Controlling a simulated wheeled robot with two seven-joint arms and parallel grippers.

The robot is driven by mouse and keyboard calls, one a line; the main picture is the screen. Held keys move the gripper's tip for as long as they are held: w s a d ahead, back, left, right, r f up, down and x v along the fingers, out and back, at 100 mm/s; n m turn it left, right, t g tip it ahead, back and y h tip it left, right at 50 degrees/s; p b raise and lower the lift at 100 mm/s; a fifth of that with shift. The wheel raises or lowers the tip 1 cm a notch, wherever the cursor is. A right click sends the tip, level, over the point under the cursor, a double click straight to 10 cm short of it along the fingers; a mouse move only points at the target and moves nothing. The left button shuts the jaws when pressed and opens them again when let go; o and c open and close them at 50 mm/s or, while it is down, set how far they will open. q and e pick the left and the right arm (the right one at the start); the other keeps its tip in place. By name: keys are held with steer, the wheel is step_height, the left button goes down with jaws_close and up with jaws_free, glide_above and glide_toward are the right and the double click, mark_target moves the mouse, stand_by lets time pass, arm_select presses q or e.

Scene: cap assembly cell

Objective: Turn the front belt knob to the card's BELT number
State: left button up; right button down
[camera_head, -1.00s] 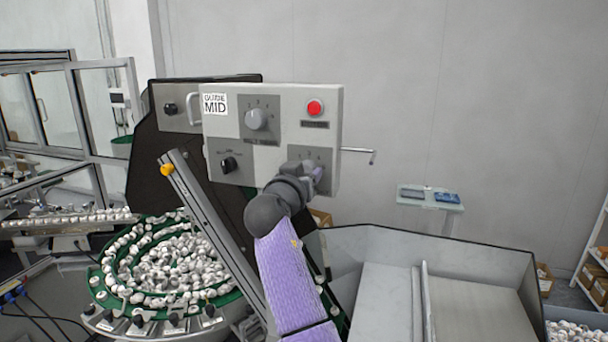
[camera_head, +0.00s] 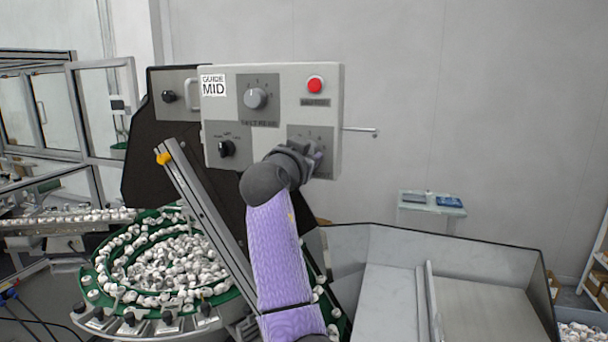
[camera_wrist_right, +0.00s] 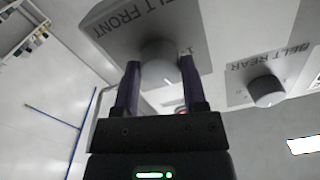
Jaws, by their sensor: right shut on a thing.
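The front belt knob (camera_wrist_right: 160,62) is a grey round knob on a dark plate lettered BELT FRONT in the wrist view. The two fingers of my right gripper (camera_wrist_right: 160,82) are on either side of it, shut on it. In the head view my right gripper (camera_head: 312,158) is at the lower right of the control panel (camera_head: 300,112) and mostly hides this knob and its scale. The grey rear belt knob (camera_head: 255,98) sits above left on its own plate. A white card (camera_head: 213,85) on the panel's upper left reads GUIDE MID; no BELT number is readable.
A red button (camera_head: 315,84) is at the panel's upper right and a black selector (camera_head: 226,148) at its lower left. A thin rod (camera_head: 362,131) sticks out right. A green bowl feeder (camera_head: 92,270) stands below left, a grey hopper (camera_head: 480,252) below right.

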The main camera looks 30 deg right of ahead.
steer(key=shift+m+b, duration=2.2)
steer(key=shift+m, duration=3.2)
steer(key=shift+c, duration=0.7)
jaws_free()
steer(key=b+v, duration=0.4)
steer(key=v, duration=0.6)
